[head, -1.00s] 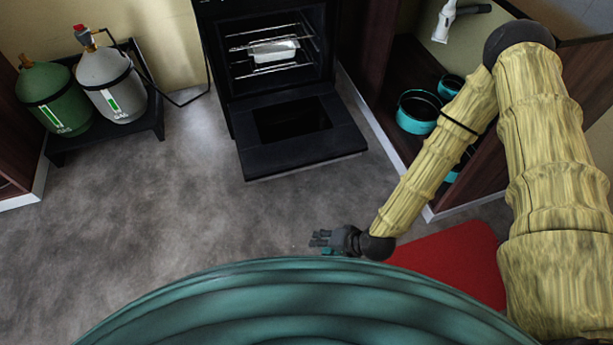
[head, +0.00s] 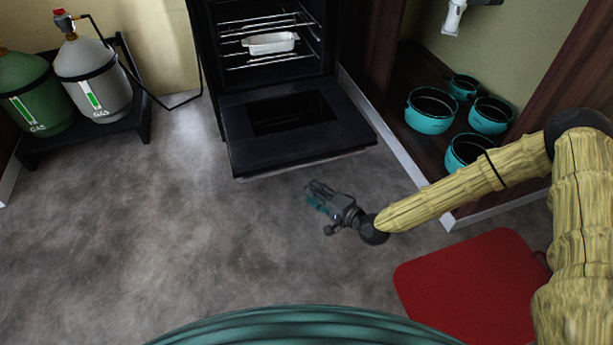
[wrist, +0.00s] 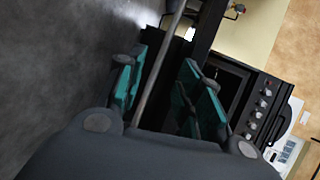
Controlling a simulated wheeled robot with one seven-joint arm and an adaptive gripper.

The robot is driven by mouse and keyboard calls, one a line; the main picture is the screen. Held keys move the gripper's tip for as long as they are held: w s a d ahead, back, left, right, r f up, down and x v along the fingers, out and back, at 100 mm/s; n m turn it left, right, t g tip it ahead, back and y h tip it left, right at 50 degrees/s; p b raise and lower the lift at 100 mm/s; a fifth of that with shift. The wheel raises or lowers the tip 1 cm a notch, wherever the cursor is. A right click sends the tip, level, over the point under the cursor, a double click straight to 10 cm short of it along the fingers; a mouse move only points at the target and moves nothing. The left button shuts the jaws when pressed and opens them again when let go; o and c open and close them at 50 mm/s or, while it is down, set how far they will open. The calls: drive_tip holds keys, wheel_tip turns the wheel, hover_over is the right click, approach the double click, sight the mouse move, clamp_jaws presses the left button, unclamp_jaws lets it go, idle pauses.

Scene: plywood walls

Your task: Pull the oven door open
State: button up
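The oven door (head: 350,130) is folded down, lying about level in front of the open oven (head: 266,75). My gripper (head: 316,194) is just in front of the door's front edge in the head view, apart from it in the picture. In the wrist view my gripper (wrist: 163,82) is open, its teal finger pads spread. A thin grey bar (wrist: 162,65), which looks like the door handle, runs lengthwise between the fingers in the picture. I cannot tell whether it touches them. The handle is hidden in the head view.
A white dish (head: 270,43) sits on an oven rack. Several teal pots (head: 430,122) stand in the cabinet at right. Gas bottles (head: 90,75) stand on a low dark stand at left. A red mat (head: 470,285) lies front right. The floor at left is clear.

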drive_tip(key=m+t+b, duration=0.1)
drive_tip(key=t+b, duration=0.1)
drive_tip(key=b, duration=0.3)
approach(309, 166)
drive_tip(key=shift+y, duration=0.4)
drive_tip(key=b+x, duration=0.2)
drive_tip(key=x, duration=0.1)
drive_tip(key=b+x, duration=0.2)
drive_tip(key=x, duration=0.1)
drive_tip(key=b+x, duration=0.1)
drive_tip(key=x, duration=0.3)
drive_tip(key=shift+w+d+f+b, duration=0.1)
drive_tip(key=shift+d+f+b, duration=0.1)
drive_tip(key=shift+f+b, duration=0.15)
drive_tip(key=shift+w+a+r, duration=0.2)
drive_tip(key=shift+w+a, duration=0.25)
drive_tip(key=shift+w, duration=0.05)
clamp_jaws()
